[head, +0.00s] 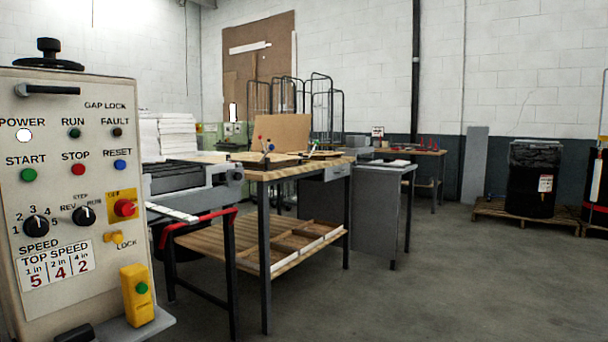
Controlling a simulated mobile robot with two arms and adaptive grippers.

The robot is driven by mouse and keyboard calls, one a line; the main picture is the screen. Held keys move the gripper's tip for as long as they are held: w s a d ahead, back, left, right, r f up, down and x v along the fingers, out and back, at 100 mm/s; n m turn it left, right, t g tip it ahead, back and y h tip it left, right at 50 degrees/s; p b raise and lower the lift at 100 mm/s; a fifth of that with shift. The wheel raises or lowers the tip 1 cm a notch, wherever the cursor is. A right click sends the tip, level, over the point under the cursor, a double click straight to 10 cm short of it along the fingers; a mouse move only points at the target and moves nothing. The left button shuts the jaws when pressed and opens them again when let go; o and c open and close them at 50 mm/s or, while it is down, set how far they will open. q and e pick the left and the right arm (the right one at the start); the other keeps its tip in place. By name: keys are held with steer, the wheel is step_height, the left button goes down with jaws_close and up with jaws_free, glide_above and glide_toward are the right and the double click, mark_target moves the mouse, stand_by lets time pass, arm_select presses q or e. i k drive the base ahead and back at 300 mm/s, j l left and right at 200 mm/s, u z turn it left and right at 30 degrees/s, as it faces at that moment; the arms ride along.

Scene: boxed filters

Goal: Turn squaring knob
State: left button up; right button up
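No knob with the word "squaring" can be read in the head view. A beige control box (70,95) fills the left side. A black knob (48,50) stands on top of it, and a black handle (50,90) sits beside the words GAP LOCK. On its face are a black SPEED dial (36,226), a black REV/STEP/RUN dial (84,215) and a red knob (125,208) on a yellow plate. A grey machine (195,188) with a dark top is partly hidden behind the box. Neither of my grippers is in view.
A wooden-topped bench (275,174) with a lower slatted shelf (245,240) stands right of the box. A yellow unit with a green button (137,294) juts out low at the box. A black drum (532,180) stands on a pallet (510,213). The concrete floor (450,285) at front right is clear.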

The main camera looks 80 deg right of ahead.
mark_target(238, 176)
steer(key=z, duration=2.1)
